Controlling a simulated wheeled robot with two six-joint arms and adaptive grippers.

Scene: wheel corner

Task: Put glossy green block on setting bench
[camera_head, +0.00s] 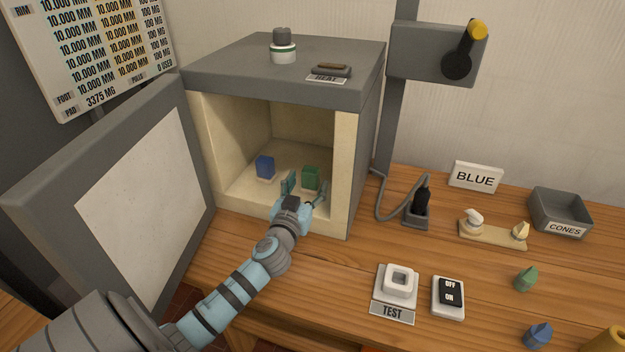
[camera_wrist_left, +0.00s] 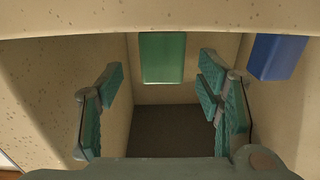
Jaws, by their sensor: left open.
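The green block (camera_head: 311,177) stands inside the open kiln (camera_head: 343,160), on its pale floor toward the right. My left gripper (camera_head: 304,190) reaches through the front opening, with its fingers spread just in front of the green block. In the left wrist view, the green block (camera_wrist_left: 162,57) appears ahead, between the two open fingers (camera_wrist_left: 160,88), and a gap shows on each side of it. No contact is visible. The wooden bench (camera_head: 275,305) carries the kiln; no label names a setting bench. My right gripper is not in view.
A blue block (camera_head: 265,167) stands left of the green one, also in the wrist view (camera_wrist_left: 278,57). The kiln door (camera_head: 125,190) is swung open at left. A TEST stand (camera_head: 397,285), an OFF/ON switch (camera_head: 448,296) and a CONES tray (camera_head: 560,212) occupy the right.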

